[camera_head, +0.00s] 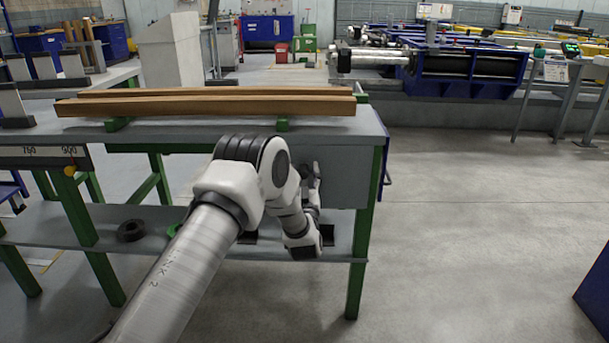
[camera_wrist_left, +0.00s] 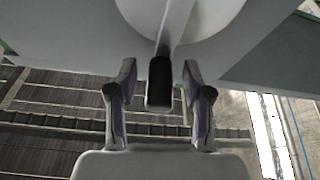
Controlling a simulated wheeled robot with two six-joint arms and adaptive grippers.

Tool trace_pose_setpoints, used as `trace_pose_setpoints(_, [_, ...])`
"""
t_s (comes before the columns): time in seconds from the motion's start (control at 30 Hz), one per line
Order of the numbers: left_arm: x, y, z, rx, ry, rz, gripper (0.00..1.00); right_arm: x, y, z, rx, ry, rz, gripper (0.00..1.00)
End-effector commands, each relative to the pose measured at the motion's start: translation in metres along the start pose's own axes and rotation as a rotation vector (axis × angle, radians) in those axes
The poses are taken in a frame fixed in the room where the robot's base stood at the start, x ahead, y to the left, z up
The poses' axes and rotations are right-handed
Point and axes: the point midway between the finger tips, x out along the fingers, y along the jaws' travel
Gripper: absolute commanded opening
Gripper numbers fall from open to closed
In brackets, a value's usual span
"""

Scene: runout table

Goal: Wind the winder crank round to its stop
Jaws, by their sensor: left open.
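The winder crank shows in the left wrist view as a pale arm (camera_wrist_left: 177,22) across a round light-grey disc (camera_wrist_left: 215,14), with a black handle (camera_wrist_left: 159,90) at its end. My left gripper (camera_wrist_left: 159,70) is open, with one finger on each side of the black handle and a gap on both sides. In the head view my left gripper (camera_head: 313,187) is at the front of the grey table, near its right end. There my arm hides most of the crank. My right gripper is not in view.
Long wooden beams (camera_head: 215,104) lie on the grey tabletop (camera_head: 365,122). Green legs (camera_head: 362,245) carry the table, and a lower shelf (camera_head: 90,222) holds a dark ring (camera_head: 131,230). A blue machine (camera_head: 470,65) stands at the back right.

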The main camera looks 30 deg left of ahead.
Motion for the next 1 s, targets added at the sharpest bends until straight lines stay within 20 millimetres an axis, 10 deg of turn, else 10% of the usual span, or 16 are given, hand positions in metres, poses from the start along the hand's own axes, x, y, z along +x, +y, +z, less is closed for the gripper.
trace_pose_setpoints(0.33, [0.0120, 0.0003, 0.0003, 0.000, -0.002, 0.001, 0.50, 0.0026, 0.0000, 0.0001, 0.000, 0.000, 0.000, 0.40])
trace_pose_setpoints(0.5, [0.0117, 0.0003, 0.0005, 0.000, -0.003, 0.001, 0.00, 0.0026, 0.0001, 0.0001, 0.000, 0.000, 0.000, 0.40])
trace_pose_setpoints(1.0, [0.0114, -0.0037, 0.0006, -0.060, -0.002, -0.022, 0.00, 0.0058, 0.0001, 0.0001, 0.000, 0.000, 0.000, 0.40])
